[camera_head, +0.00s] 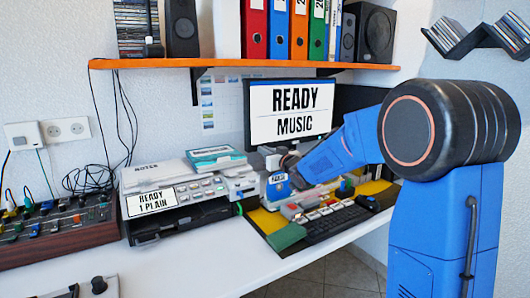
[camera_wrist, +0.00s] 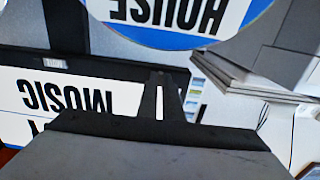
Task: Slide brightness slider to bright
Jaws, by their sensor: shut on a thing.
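No brightness slider can be made out for certain in either view. My gripper (camera_head: 283,163) is in front of the lower edge of the monitor (camera_head: 290,112), whose screen reads READY MUSIC. It is shut on a blue and white disc (camera_head: 278,179) with a dark word on it. In the wrist view the disc (camera_wrist: 180,28) fills the top edge and reads HOUSE upside down. The fingertips are hard to make out there. The monitor screen also shows upside down in the wrist view (camera_wrist: 75,97).
A printer (camera_head: 160,175) reading READY 1 PLAIN stands left of my gripper. A knobbed mixer (camera_head: 58,225) is at far left. A keyboard (camera_head: 335,222) lies at right. The orange shelf (camera_head: 240,63) hangs above. The white desk front (camera_head: 190,265) is mostly clear.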

